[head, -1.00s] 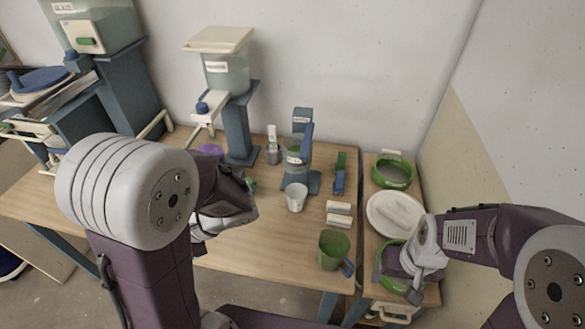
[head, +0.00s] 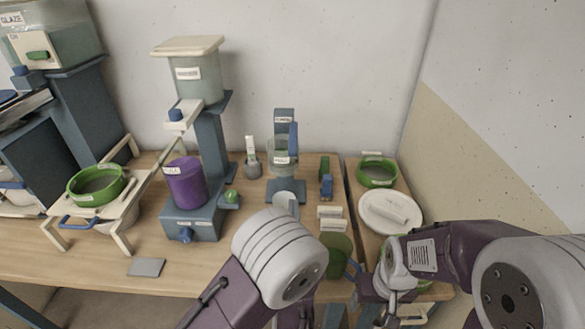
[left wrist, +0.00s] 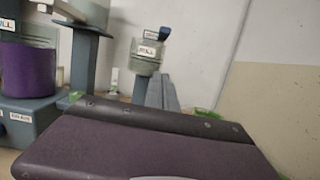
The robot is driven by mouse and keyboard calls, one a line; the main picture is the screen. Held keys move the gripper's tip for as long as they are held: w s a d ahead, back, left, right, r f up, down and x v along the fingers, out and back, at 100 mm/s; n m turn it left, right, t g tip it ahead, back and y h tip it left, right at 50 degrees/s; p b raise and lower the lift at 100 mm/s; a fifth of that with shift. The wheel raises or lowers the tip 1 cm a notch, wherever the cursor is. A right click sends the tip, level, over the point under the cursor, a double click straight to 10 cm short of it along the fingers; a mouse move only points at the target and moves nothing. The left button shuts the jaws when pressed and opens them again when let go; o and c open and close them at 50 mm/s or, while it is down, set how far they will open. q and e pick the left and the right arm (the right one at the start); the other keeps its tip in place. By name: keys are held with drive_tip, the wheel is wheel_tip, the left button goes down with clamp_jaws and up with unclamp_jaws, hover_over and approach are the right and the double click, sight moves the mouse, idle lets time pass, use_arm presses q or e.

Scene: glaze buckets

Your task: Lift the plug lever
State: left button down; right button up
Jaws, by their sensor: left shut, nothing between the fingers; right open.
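A small blue stand (head: 284,118) holds a clear labelled cup (head: 281,150) with an upright blue lever (head: 293,138) at its right side. The lever's blue top also shows in the left wrist view (left wrist: 165,33). A taller stand carries a dispenser (head: 197,78) with a blue knob (head: 175,115) on its white arm. I cannot tell which part is the plug lever. My right gripper (head: 376,290) is open at the lower right, near the side table.
A purple bucket (head: 186,183) sits under the tall dispenser. A green-rimmed sieve (head: 97,185) rests on a white rack at left. The front left tabletop is mostly clear.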

sight(293, 150)
use_arm(q)
drive_tip(key=shift+w+a, duration=0.1)
drive_tip(key=shift+a, duration=0.05)
drive_tip(key=p+x, duration=0.2)
drive_tip(key=x, duration=0.7)
drive_tip(key=shift+w+r, duration=0.2)
drive_tip(key=shift+w, duration=0.05)
wheel_tip(293, 150, up, 4)
drive_tip(key=shift+w+p, duration=0.15)
drive_tip(key=shift+p, duration=0.7)
